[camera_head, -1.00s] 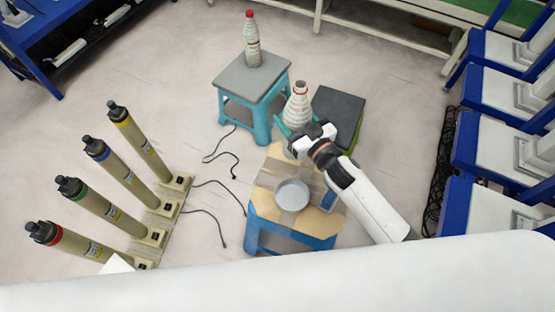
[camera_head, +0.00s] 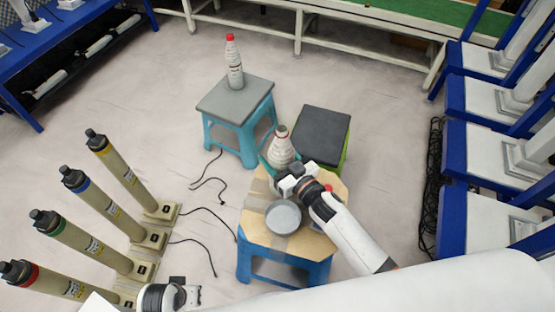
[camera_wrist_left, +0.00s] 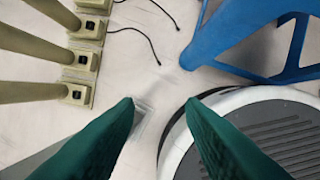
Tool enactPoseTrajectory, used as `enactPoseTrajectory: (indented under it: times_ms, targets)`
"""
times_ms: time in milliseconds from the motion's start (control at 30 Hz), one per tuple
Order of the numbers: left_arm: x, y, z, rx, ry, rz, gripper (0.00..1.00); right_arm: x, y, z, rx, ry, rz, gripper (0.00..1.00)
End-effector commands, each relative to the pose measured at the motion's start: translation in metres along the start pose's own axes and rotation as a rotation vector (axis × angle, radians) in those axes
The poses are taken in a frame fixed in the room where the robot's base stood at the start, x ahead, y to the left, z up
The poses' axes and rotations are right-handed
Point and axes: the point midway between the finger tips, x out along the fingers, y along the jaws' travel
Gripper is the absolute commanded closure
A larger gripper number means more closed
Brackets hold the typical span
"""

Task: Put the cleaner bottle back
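A white bottle with a grey top (camera_head: 282,148) is between the teal fingers of my right gripper (camera_head: 281,164), at the back edge of the wooden-topped blue stool (camera_head: 258,226). My right gripper appears shut on it. The gripper hides the bottle's base, so I cannot tell whether it touches the stool. A similar white bottle with a red cap (camera_head: 234,66) stands upright on the grey-topped teal stool (camera_head: 228,101). My left gripper (camera_wrist_left: 160,100) is open and empty above the floor in the left wrist view. In the head view it (camera_head: 192,295) shows at the bottom edge.
A round grey dish (camera_head: 283,217) sits on the wooden top, with a small red item (camera_head: 328,187) beside my right gripper. A black-topped green stool (camera_head: 320,134) stands behind. Several tan cylinders (camera_head: 92,247) stand at left, with cables on the floor. Blue-framed equipment (camera_head: 490,130) lines the right.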

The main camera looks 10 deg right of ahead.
Motion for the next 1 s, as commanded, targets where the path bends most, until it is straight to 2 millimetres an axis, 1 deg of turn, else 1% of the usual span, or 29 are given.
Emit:
enactPoseTrajectory:
  times_ms: [33, 167, 567, 600, 667, 700, 733, 1000]
  targets:
    - [-0.004, 0.000, 0.002, 0.000, -0.004, 0.001, 0.64, 0.000, 0.000, -0.005, 0.001, -0.001, -0.001, 0.70]
    - [-0.010, 0.001, 0.005, -0.001, -0.006, 0.001, 0.64, 0.000, 0.000, -0.008, -0.001, -0.001, 0.000, 0.70]
    - [-0.014, 0.001, 0.007, -0.001, -0.009, 0.002, 0.64, 0.000, 0.000, -0.010, 0.000, -0.002, 0.000, 0.70]
    - [-0.015, 0.001, 0.007, -0.001, -0.010, 0.002, 0.64, 0.000, 0.000, -0.011, 0.000, 0.000, 0.000, 0.37]
    - [-0.016, 0.001, 0.008, -0.001, -0.011, 0.001, 0.64, 0.000, 0.000, -0.010, 0.000, 0.000, 0.000, 0.28]
    - [-0.016, 0.001, 0.008, -0.001, -0.011, 0.001, 0.64, 0.000, 0.000, -0.010, 0.000, 0.000, 0.000, 0.21]
    - [-0.016, 0.001, 0.008, -0.001, -0.011, 0.001, 0.64, 0.000, 0.000, -0.010, 0.000, 0.000, 0.000, 0.17]
    - [-0.015, 0.001, 0.007, -0.001, -0.009, 0.001, 0.64, 0.000, 0.000, -0.010, 0.000, 0.000, 0.000, 0.17]
